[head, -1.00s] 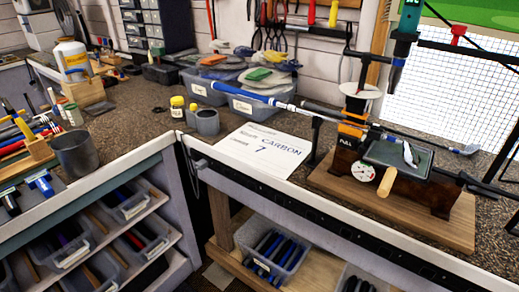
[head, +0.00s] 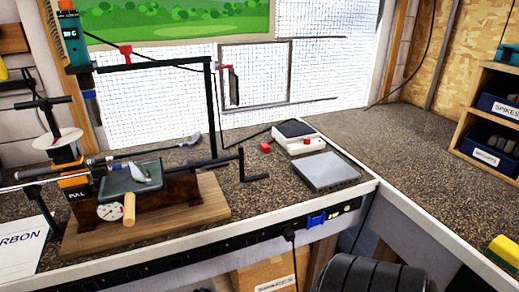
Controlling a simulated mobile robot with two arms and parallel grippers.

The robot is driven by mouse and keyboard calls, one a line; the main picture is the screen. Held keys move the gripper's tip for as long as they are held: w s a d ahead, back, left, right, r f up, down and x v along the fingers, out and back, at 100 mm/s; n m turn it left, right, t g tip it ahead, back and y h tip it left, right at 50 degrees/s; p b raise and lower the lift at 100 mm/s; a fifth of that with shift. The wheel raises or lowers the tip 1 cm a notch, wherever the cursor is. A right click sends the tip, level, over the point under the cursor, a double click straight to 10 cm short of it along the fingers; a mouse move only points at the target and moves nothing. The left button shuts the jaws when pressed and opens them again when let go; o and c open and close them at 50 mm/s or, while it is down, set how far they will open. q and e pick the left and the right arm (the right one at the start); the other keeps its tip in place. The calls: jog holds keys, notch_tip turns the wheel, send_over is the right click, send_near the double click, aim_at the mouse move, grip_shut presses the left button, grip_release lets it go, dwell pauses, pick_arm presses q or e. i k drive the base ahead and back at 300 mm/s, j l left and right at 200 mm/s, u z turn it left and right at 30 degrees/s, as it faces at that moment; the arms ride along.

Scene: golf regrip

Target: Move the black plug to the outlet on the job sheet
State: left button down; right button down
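The black plug (head: 289,234) sits at the dark outlet strip (head: 225,252) along the bench's front edge, with its cord hanging down below. A blue piece (head: 316,219) is on the strip just right of it. The individual outlets are too small to tell apart. Neither of my grippers is in view.
A clamp rig on a wooden board (head: 190,213) holds a golf club on the bench. A grey scale plate (head: 325,172) and a white box (head: 297,139) stand to its right. The bench beyond the corner is mostly clear. A black ribbed object (head: 372,274) is low in front.

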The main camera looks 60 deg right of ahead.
aim_at(288, 232)
jog(key=z, duration=2.05)
